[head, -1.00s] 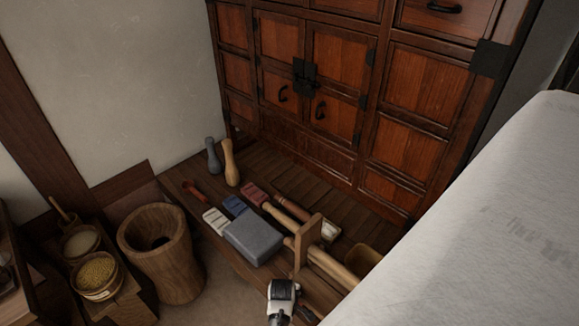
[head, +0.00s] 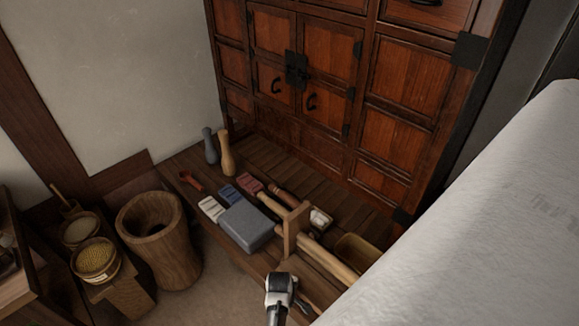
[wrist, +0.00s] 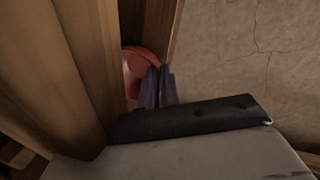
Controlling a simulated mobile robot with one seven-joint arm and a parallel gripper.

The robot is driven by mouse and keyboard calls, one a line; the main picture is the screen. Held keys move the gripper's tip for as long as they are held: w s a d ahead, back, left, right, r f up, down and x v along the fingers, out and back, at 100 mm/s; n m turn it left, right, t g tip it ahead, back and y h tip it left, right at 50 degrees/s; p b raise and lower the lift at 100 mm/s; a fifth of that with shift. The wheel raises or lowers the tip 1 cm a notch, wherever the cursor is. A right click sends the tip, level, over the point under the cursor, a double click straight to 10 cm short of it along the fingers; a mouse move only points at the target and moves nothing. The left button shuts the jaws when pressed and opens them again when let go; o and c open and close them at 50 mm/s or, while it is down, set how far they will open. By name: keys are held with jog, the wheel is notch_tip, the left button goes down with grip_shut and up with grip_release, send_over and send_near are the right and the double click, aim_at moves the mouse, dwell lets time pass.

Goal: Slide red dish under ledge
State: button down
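The red dish (wrist: 137,72) shows in the wrist view as a rounded orange-red shape, partly hidden by a wooden part on its left and by my fingers. My gripper (wrist: 160,73) has its two dark fingers close together, with their tips at the dish's right edge. I cannot tell whether they touch it. In the head view I see my white and black arm end low in the middle, but not the fingertips or the dish. I cannot pick out the ledge for certain; a wooden edge (wrist: 150,30) runs just beyond the dish.
In the head view a low wooden platform holds a grey block (head: 246,226), wooden mallets (head: 291,228) and two pestles (head: 226,153). A wooden mortar (head: 160,250) stands left. A large pale surface (head: 480,240) fills the right. A cabinet (head: 330,90) stands behind.

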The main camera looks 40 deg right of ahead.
jog(key=c, duration=1.6)
grip_release()
jog(key=shift+d, duration=0.1)
jog(key=shift+o, duration=0.2)
jog(key=v, duration=1.3)
jog(key=shift+r, duration=0.4)
